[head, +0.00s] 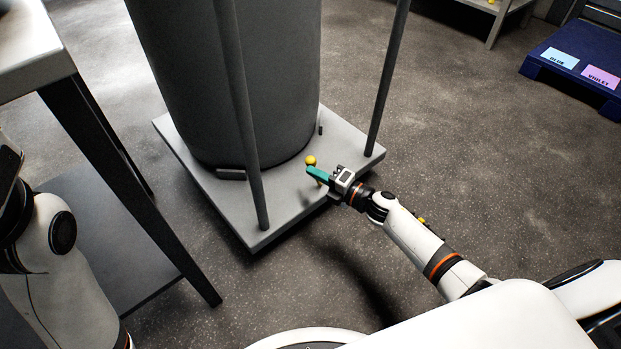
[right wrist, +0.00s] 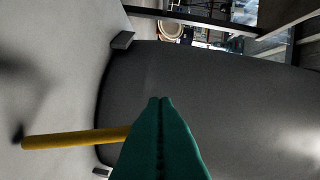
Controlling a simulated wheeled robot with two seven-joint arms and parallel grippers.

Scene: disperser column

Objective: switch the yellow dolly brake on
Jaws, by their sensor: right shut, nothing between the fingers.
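The yellow brake lever (head: 310,160) stands on the grey dolly platform (head: 222,203), near its front right side; its round knob shows just above my gripper's fingers. In the right wrist view it is a yellow rod (right wrist: 75,139) rising from the platform, its other end hidden behind the fingers. My right gripper (head: 311,171) has teal fingers closed together with nothing between them; they also show in the wrist view (right wrist: 160,101). The fingers are right at the lever; I cannot tell whether they touch it. My left arm shows at the left edge, but its gripper is out of view.
A large grey drum (head: 235,75) stands on the dolly between upright posts (head: 240,110). A table (head: 35,70) with dark legs is at the left. A blue pallet (head: 575,62) with labels lies at the far right. The floor to the right is open.

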